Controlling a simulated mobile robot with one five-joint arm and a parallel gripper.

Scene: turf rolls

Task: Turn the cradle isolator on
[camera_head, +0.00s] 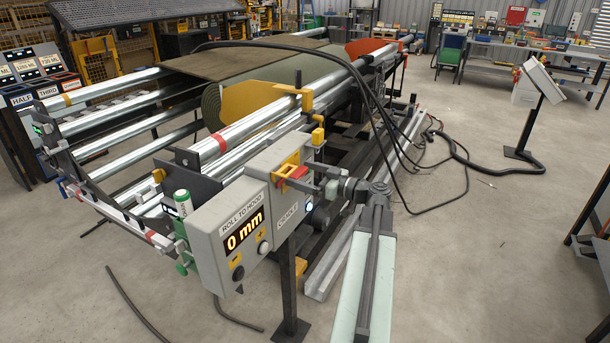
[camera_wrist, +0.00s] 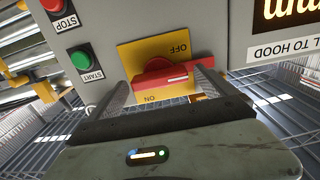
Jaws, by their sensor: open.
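The cradle isolator is a red rotary handle on a yellow plate (camera_wrist: 150,58) marked OFF and ON, on a grey box. In the head view the isolator (camera_head: 293,172) sits at the top of the box labelled CRADLE. In the wrist view its red handle (camera_wrist: 180,78), with a white stripe, lies roughly level across the plate, its free end at the right. My gripper (camera_wrist: 162,85) is open, one finger to each side of the handle; I cannot tell if either touches. In the head view my gripper (camera_head: 316,180) reaches the isolator from the right.
A red STOP button (camera_wrist: 53,5) and green START button (camera_wrist: 81,60) sit beside the isolator. The ROLL TO HOOD display box (camera_head: 228,235), reading 0 mm, adjoins it. The roller cradle (camera_head: 230,140) stands behind. Black cables (camera_head: 385,120) hang near my arm. Floor at right is mostly clear.

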